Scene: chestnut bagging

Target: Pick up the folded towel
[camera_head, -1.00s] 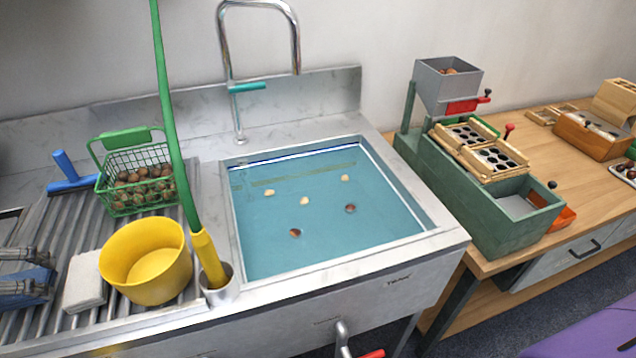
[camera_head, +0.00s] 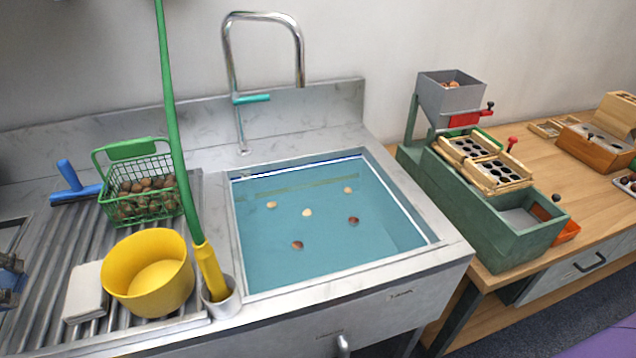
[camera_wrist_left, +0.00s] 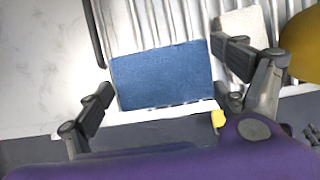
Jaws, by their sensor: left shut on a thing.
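The folded blue towel (camera_wrist_left: 162,76) is between the two fingers of my left gripper (camera_wrist_left: 162,92) in the left wrist view, with a finger at each side. My left gripper is shut on it. In the head view only a part of the gripper (camera_head: 12,264) and a bit of blue towel (camera_head: 8,298) show at the left edge. Most of the towel is cut off there, and I cannot tell how high it is above the drainboard. My right gripper is not in view.
A white folded cloth or block (camera_head: 86,292) and a yellow bowl (camera_head: 130,290) stand on the ribbed drainboard (camera_head: 52,250). A green basket of chestnuts (camera_head: 146,207) and a blue squeegee (camera_head: 72,180) are behind. The water-filled sink (camera_head: 330,230) lies to the right.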

